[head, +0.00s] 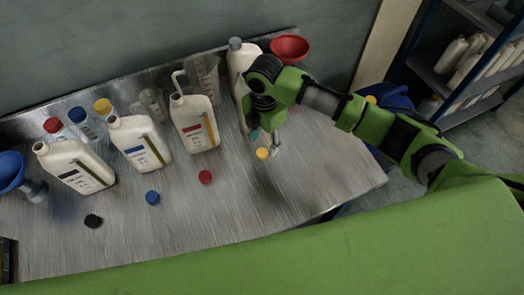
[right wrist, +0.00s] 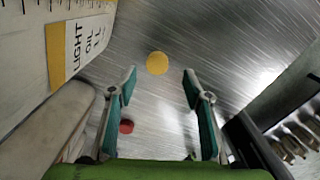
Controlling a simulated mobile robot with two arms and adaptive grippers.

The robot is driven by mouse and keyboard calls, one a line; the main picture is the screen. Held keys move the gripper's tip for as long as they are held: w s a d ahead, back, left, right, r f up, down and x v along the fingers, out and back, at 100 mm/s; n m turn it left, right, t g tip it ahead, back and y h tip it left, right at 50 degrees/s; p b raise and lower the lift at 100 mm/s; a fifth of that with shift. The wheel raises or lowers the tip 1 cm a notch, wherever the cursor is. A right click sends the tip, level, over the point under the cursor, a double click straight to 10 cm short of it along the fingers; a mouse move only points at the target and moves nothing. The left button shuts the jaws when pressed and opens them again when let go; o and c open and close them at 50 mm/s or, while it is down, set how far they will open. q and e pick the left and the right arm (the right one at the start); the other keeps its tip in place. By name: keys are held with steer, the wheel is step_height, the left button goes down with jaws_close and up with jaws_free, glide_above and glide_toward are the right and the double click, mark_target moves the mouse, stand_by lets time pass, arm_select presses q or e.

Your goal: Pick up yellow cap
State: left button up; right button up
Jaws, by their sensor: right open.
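The yellow cap (head: 262,153) lies on the metal table in the head view, just below my right gripper (head: 264,142). In the right wrist view the yellow cap (right wrist: 157,63) is a round disc just beyond the fingertips, roughly centred between them. My right gripper (right wrist: 159,80) is open and empty, with its two teal fingers apart on either side of the cap's line. My left gripper is not in view.
A white bottle labelled light oil (right wrist: 85,40) stands close on the left in the wrist view. A red cap (head: 205,177), blue cap (head: 152,198) and black cap (head: 93,221) lie on the table (head: 260,210). Several bottles and funnels stand behind.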

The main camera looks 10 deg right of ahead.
mark_target(262, 152)
steer(key=shift+f, duration=0.3)
step_height(262, 152, down, 4)
steer(key=shift+w+a+r+p, duration=0.1)
steer(key=shift+a+r+p, duration=0.1)
steer(key=shift+p, duration=0.55)
steer(key=shift+f, duration=0.55)
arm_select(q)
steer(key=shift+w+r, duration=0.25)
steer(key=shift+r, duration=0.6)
arm_select(e)
steer(key=c, duration=0.8)
